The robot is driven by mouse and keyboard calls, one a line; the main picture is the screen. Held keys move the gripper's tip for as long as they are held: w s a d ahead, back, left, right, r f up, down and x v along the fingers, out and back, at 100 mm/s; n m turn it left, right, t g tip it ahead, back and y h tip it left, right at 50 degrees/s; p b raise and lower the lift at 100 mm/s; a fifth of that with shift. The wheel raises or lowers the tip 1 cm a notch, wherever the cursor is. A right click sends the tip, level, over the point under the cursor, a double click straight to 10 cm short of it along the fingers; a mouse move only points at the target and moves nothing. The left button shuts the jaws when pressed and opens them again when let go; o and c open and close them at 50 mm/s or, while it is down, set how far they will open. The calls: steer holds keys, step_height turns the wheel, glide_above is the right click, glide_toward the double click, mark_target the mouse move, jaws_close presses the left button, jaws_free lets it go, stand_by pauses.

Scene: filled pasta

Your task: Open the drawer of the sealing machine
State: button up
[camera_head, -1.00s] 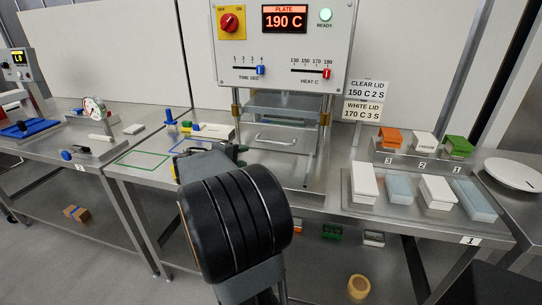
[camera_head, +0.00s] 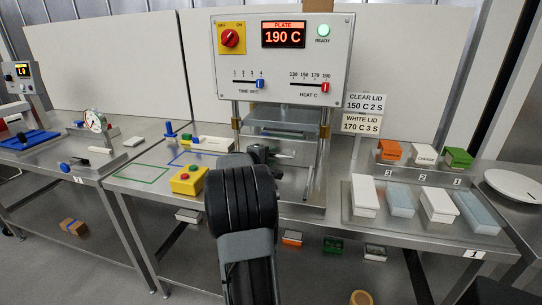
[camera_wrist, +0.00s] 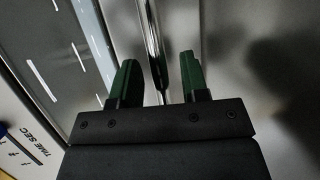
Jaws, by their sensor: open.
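The sealing machine (camera_head: 290,66) stands at the back of the middle bench. Its plate display reads 190 C and its ready lamp is green. My gripper (camera_head: 284,153) is in front of the machine's lower opening and hides most of the drawer and its handle in the head view. In the wrist view, my gripper (camera_wrist: 157,72) is open, with one green finger on each side of the shiny drawer handle bar (camera_wrist: 153,40). The bar runs lengthwise between the fingers, and a gap shows on at least the right side. I see no grip on the bar.
A yellow button box (camera_head: 188,181) stands at the bench's front edge, left of my arm. To the right, a tray (camera_head: 404,229) holds white and pale blue packs. Behind it is a stand (camera_head: 402,167) with orange, white and green boxes. Two lid-setting signs (camera_head: 366,103) stand beside the machine.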

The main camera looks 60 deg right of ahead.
steer(key=shift+d+f, duration=0.1)
steer(key=shift+d, duration=0.35)
steer(key=shift+c, duration=0.4)
jaws_close()
steer(key=shift+s, duration=0.1)
